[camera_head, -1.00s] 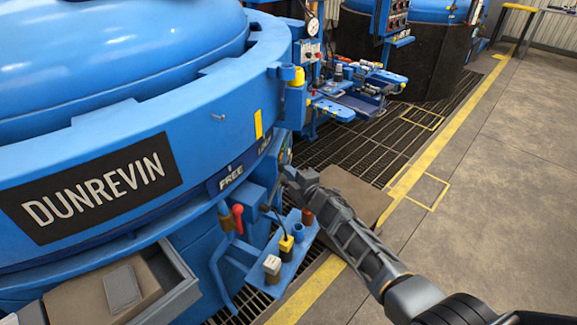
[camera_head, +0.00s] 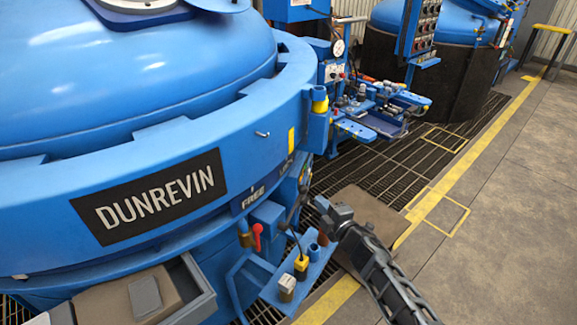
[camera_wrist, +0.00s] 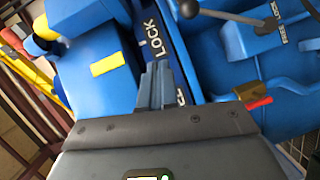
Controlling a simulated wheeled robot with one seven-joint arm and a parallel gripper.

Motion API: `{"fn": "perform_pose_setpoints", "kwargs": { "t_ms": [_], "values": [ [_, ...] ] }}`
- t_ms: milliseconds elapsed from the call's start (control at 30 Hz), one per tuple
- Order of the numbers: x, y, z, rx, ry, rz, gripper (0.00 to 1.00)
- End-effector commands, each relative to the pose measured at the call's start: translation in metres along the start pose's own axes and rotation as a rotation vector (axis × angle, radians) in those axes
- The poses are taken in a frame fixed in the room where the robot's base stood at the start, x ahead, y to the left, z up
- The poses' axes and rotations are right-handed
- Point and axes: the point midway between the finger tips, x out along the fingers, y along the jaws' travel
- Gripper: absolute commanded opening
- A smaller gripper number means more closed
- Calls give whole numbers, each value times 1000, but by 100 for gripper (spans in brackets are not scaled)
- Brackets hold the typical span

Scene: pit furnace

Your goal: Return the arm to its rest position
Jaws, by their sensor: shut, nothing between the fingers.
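My arm comes in from the lower right in the head view. My gripper (camera_head: 327,213) is in front of the blue furnace's side, right of the FREE label (camera_head: 253,197). In the wrist view my gripper (camera_wrist: 155,68) has its two grey fingers together, with nothing between them. The fingers point toward the blue furnace (camera_head: 150,140) and its ring, close to the LOCK label (camera_wrist: 156,38). I cannot tell the exact gap to the ring.
A red-handled valve (camera_head: 257,236) and a blue shelf (camera_head: 290,277) with small connectors are left of my gripper. An open grey drawer (camera_head: 196,290) juts out at lower left. A brown mat (camera_head: 375,217) lies behind my arm. Open floor (camera_head: 500,240) is at right.

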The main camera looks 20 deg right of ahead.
Motion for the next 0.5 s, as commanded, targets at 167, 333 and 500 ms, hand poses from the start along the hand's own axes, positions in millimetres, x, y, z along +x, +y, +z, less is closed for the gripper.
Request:
{"fn": "perform_pose_setpoints", "kwargs": {
  "t_ms": [167,333,500],
  "values": [
    [-3,-3,-4,11,2,0,0],
    [-31,-24,-39,132,12,9,0],
    [-92,-50,-90,346,17,22,0]
  ]
}}
